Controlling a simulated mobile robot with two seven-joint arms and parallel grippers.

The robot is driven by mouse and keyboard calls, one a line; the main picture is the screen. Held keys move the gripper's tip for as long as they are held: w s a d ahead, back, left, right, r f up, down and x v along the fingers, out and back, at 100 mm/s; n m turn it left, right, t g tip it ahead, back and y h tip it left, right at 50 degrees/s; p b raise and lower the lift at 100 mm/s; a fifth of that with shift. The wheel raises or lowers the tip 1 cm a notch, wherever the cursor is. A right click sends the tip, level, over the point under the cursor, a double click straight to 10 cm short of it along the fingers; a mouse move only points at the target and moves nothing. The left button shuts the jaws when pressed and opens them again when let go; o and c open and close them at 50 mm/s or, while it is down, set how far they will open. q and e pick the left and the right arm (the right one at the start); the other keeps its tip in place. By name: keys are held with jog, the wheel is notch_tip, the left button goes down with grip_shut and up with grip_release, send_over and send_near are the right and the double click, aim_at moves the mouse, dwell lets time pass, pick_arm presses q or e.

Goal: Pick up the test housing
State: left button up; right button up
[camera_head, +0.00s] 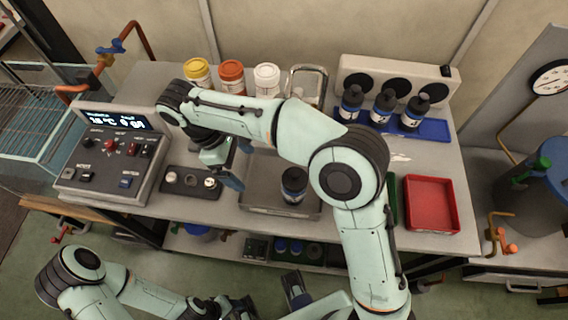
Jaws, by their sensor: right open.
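A dark cylinder with a pale label band (293,184), which looks like the test housing, stands upright on a grey metal tray (262,210) at the bench's middle front. Its label is too small to read. My right gripper (238,164) is open and empty, pointing down to the left of the cylinder and apart from it. My right arm arches over the bench behind the cylinder. My left arm is low at the bottom left, in front of the bench; its gripper (241,308) is partly cut off by the picture edge, so its jaws are unclear.
Several similar dark bottles (383,107) stand in a blue tray (433,129) at the back right. Yellow, orange and white jars (231,78) line the back. A control box (108,150) and a dark knob panel (191,183) are left. A red tray (431,203) is right.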

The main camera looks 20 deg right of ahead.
aim_at(294, 171)
jog(key=s+d, duration=0.2)
jog(key=d, duration=0.1)
jog(key=s+d+b, duration=0.1)
jog(key=s+d, duration=0.1)
jog(key=d, duration=0.2)
jog(key=s+d+b, duration=0.1)
jog(key=s+d, duration=0.2)
jog(key=shift+d, duration=0.15)
jog(key=shift+b+x, duration=0.3)
jog(key=shift+x, duration=0.9)
jog(key=shift+f, duration=0.25)
pick_arm(q)
notch_tip(294, 171, down, 2)
jog(key=shift+s+f, duration=0.15)
jog(key=shift+f, duration=0.05)
pick_arm(e)
jog(key=shift+c, duration=0.3)
